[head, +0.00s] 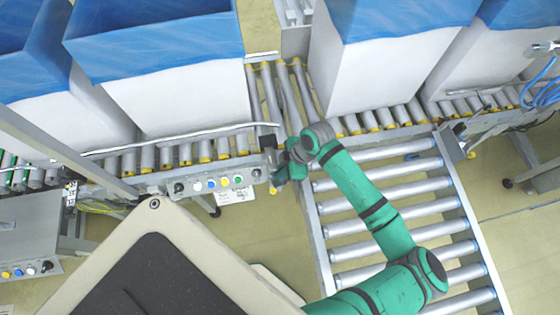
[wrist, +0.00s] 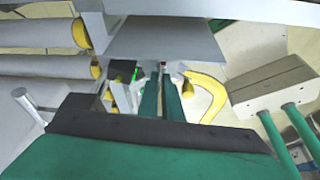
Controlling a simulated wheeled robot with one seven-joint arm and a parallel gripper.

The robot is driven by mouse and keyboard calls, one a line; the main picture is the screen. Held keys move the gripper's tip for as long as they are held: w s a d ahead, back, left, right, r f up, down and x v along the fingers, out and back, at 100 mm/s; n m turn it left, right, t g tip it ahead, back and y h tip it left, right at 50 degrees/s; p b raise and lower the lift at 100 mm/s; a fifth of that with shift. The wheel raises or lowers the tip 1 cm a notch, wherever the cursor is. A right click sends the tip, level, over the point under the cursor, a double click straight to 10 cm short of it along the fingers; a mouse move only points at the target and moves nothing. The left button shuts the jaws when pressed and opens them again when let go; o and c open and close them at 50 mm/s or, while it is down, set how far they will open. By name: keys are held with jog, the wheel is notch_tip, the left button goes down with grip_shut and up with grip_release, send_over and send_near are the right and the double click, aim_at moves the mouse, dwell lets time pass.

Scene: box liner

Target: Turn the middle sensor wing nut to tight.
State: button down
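In the head view my gripper (head: 282,172) is at the near edge of the conveyor, by the right end of its row of buttons. In the wrist view two narrow green finger parts (wrist: 161,80) point up beneath a grey metal plate (wrist: 165,40), with a small gap between them. A small device with a green light (wrist: 134,73) is just left of their tips. I cannot make out the middle sensor wing nut in either view; it is too small or hidden. Whether my gripper holds anything is not clear.
A button panel (head: 215,184) runs along the conveyor's front left of my gripper. White boxes with blue liners (head: 180,95) stand on the rollers behind. An empty roller track (head: 375,173) lies under my arm. Yellow roller ends (wrist: 80,35) show close by at left.

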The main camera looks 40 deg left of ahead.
jog(key=m+t+y, duration=0.1)
jog(key=m, duration=0.3)
jog(key=shift+s, duration=0.15)
dwell(0.4)
jog(key=c, duration=1.9)
grip_release()
jog(key=shift+c, duration=0.2)
jog(key=v, duration=1.1)
jog(key=shift+s, duration=0.2)
